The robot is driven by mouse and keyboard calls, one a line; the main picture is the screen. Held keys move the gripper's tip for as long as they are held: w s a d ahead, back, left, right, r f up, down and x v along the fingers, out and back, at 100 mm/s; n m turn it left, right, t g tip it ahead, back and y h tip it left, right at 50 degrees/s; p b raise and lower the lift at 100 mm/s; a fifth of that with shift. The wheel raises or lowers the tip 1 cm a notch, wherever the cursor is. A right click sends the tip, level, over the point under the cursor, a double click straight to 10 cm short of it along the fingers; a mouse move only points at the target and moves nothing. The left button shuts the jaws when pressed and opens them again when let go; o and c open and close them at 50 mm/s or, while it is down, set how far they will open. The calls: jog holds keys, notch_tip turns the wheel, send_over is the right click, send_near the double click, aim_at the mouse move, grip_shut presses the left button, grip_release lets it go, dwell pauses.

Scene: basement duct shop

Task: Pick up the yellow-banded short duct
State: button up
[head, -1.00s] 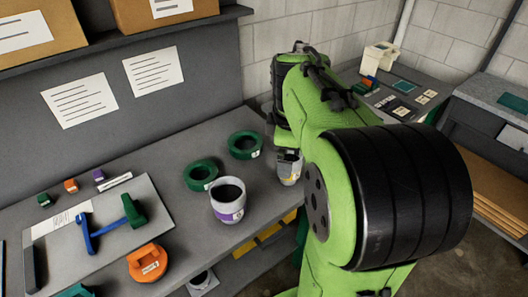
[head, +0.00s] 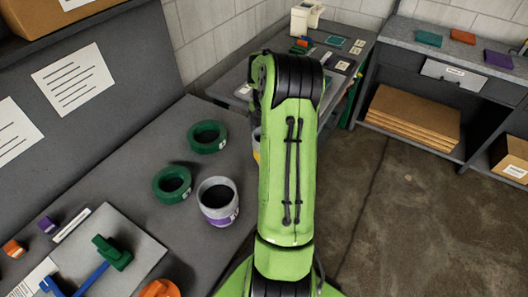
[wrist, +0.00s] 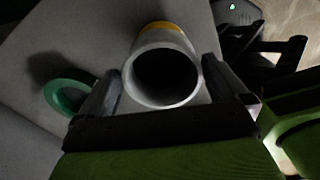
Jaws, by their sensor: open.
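The yellow-banded short duct (wrist: 165,72) is a light grey open tube with a yellow band near its far end. In the wrist view it lies between the two fingers of my gripper (wrist: 162,68), which is open with a finger on either side. I cannot tell whether either finger touches it. In the head view only a thin sliver of the duct (head: 257,147) shows at the left edge of my green arm. My arm hides the rest of it and my gripper there.
A purple-banded duct (head: 218,204) and two green rings (head: 172,185) (head: 207,137) stand on the grey bench (head: 195,245). One green ring (wrist: 66,96) is left of my gripper in the wrist view. Open floor (head: 400,220) lies to the right.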

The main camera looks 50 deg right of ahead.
notch_tip(320, 180, down, 6)
jog(key=shift+a+r+b, duration=0.1)
jog(key=shift+b, duration=0.4)
jog(key=c, duration=1)
